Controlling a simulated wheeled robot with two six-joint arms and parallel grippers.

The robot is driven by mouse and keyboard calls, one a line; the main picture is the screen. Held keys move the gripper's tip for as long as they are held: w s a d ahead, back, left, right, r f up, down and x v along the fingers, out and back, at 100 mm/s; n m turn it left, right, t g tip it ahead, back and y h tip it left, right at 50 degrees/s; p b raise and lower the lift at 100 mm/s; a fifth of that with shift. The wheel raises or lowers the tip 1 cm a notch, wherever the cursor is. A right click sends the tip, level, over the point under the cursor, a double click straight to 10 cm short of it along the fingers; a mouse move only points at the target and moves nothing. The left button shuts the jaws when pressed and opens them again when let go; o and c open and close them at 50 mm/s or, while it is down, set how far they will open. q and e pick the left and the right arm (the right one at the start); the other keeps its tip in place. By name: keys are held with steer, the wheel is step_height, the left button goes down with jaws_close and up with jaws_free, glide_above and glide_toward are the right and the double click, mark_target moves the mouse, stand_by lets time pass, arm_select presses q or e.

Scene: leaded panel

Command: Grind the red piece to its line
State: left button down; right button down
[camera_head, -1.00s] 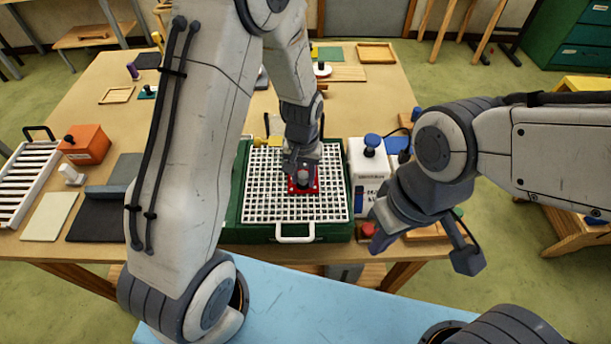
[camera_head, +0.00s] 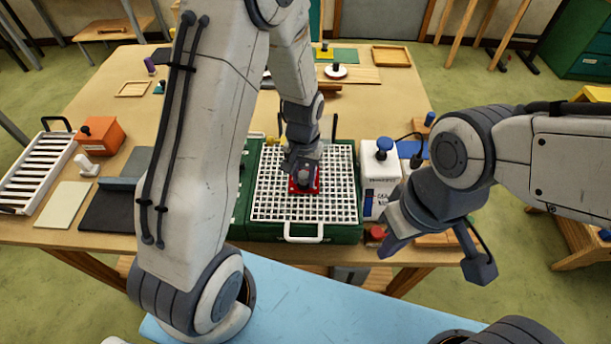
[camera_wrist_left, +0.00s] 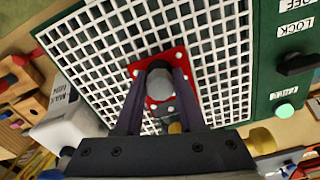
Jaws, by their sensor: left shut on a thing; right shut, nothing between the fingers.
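The red piece (camera_head: 303,188) is a small square plate with white dots at its corners. It is at the middle of the white grid top (camera_head: 268,208) of a green machine (camera_head: 240,222). My left gripper (camera_head: 303,172) is above it, shut on a grey round knob (camera_wrist_left: 160,84) standing at the middle of the red piece (camera_wrist_left: 182,58) in the left wrist view. The fingers lie either side of the knob. I cannot tell whether the red piece touches the grid, and no line shows on it. My right gripper (camera_head: 388,245) is shut and empty at the machine's right front.
A white bottle with a blue cap (camera_head: 384,147) stands right of the machine. Left are an orange box (camera_head: 106,136), a white rack (camera_head: 38,172) and a dark mat (camera_head: 108,212). The wrist view shows a black switch (camera_wrist_left: 296,65) beside a green light (camera_wrist_left: 284,111).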

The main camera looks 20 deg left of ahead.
arm_select(q)
steer(key=shift+s+a, duration=0.1)
steer(key=shift+a, duration=0.6)
steer(key=shift+s+d, duration=0.2)
steer(key=shift+s, duration=0.45)
steer(key=shift+s+d, duration=0.2)
steer(key=shift+s, duration=0.5)
steer(key=shift+s+d, duration=0.2)
steer(key=shift+s, duration=0.45)
steer(key=shift+c, duration=2.2)
jaws_free()
steer(key=shift+r, duration=0.15)
